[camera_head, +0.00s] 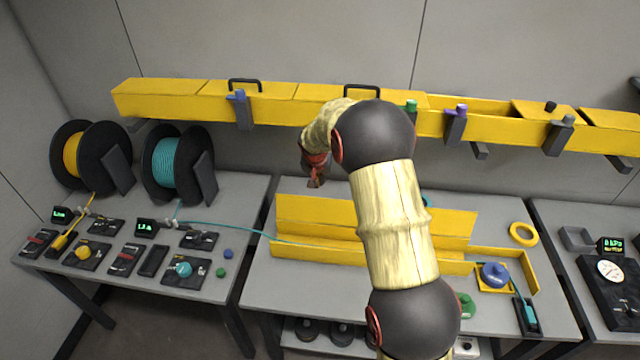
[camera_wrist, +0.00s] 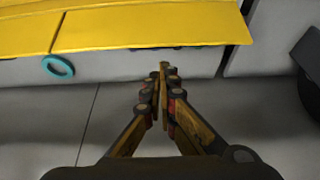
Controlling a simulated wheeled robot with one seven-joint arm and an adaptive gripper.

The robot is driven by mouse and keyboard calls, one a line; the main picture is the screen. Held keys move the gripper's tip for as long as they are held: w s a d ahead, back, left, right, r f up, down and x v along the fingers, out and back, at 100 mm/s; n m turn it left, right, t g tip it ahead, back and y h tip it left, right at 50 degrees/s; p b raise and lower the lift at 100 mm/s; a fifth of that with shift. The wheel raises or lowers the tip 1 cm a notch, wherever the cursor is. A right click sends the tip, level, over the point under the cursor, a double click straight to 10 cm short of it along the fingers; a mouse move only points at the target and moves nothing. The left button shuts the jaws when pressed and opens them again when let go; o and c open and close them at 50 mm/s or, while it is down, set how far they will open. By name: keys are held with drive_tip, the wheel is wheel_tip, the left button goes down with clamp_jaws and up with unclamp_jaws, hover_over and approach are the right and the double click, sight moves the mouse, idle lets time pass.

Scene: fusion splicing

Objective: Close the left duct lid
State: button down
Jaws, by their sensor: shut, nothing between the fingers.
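A long yellow duct (camera_head: 190,104) runs along the wall. Its left lid (camera_head: 240,88) carries a black handle (camera_head: 244,82) and looks flat on the duct. A second handle (camera_head: 362,92) stands on the lid to its right, partly behind my arm. My gripper (camera_head: 316,182) is below the duct, in front of the wall and above the back of the table, touching nothing that I can see. In the wrist view its fingers (camera_wrist: 163,90) are together and empty. A yellow seamed panel (camera_wrist: 150,25) lies ahead of them; I cannot tell which part it is.
Two spools (camera_head: 78,157) (camera_head: 170,163) stand at the left. A yellow open trough (camera_head: 330,215) lies on the middle table, partly behind my arm. Clamps (camera_head: 240,108) sit on the duct front. The duct has an open stretch (camera_head: 485,106) at right. A teal ring (camera_wrist: 58,67) shows in the wrist view.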

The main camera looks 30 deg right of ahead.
hover_over(325, 208)
drive_tip(key=w, duration=0.4)
wheel_tip(325, 208, down, 8)
drive_tip(key=shift+d+f, duration=0.1)
drive_tip(key=shift+s+f+b, duration=0.1)
drive_tip(key=shift+s+b, duration=0.05)
drive_tip(key=shift+b, duration=0.55)
